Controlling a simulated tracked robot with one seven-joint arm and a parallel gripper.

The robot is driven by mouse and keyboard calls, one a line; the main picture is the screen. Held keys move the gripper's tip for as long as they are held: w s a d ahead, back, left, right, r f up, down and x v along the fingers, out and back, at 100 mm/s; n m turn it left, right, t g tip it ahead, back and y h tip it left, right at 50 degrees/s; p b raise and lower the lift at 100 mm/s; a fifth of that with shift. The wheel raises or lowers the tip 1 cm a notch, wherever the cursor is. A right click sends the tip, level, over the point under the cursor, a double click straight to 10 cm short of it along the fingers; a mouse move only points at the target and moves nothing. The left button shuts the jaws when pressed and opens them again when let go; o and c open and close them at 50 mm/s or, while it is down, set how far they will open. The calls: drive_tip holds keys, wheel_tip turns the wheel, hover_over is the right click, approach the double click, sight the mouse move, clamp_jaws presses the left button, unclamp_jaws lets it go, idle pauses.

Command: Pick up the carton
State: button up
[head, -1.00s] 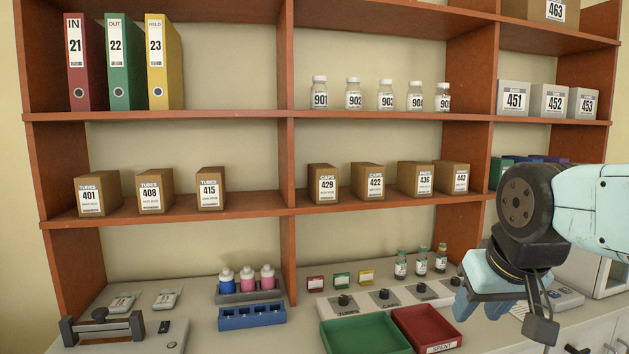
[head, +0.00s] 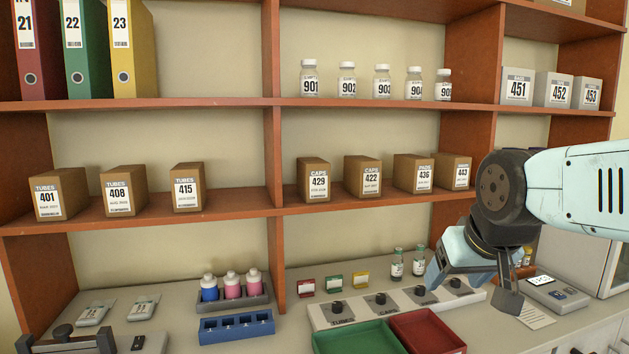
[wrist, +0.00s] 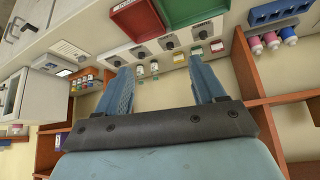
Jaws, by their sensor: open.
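Several brown cartons stand on the middle shelf. In the left bay are TUBES cartons 401 (head: 59,195), 408 (head: 123,190) and 415 (head: 187,187). In the wrist view my gripper (wrist: 158,68) is open and empty, and no carton shows clearly there.
The wooden shelf (head: 240,214) has bare room between cartons 415 and 429. Below stand capped bottles (head: 232,286), a blue rack (head: 237,326), a knobbed panel (head: 395,303), a green tray (head: 357,340) and a red tray (head: 428,332). Glass bottles (head: 347,80) stand above.

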drive_tip(key=o, duration=0.5)
drive_tip(key=w+a+r+t, duration=0.1)
drive_tip(key=w+a, duration=0.2)
drive_tip(key=w, duration=0.3)
drive_tip(key=w+a+r+n+t+y, duration=0.1)
drive_tip(key=w+a+t, duration=0.1)
drive_tip(key=w, duration=0.3)
drive_tip(key=w+a+r+n+t+y, duration=0.1)
drive_tip(key=w+a+t, duration=0.1)
drive_tip(key=w+a, duration=0.2)
drive_tip(key=shift+w+a, duration=0.2)
drive_tip(key=shift+w, duration=1.1)
drive_tip(key=shift+o, duration=0.2)
drive_tip(key=t+y, duration=0.3)
drive_tip(key=t, duration=0.3)
approach(316, 187)
drive_tip(key=w, duration=0.2)
drive_tip(key=shift+n, duration=0.4)
drive_tip(key=x, duration=0.8)
drive_tip(key=shift+a, duration=0.25)
drive_tip(key=shift+d+f+x, duration=0.15)
drive_tip(key=shift+d+x, duration=0.05)
drive_tip(key=shift+x, duration=1.1)
drive_tip(key=shift+d+f+x, duration=0.15)
drive_tip(key=shift+x, duration=1.15)
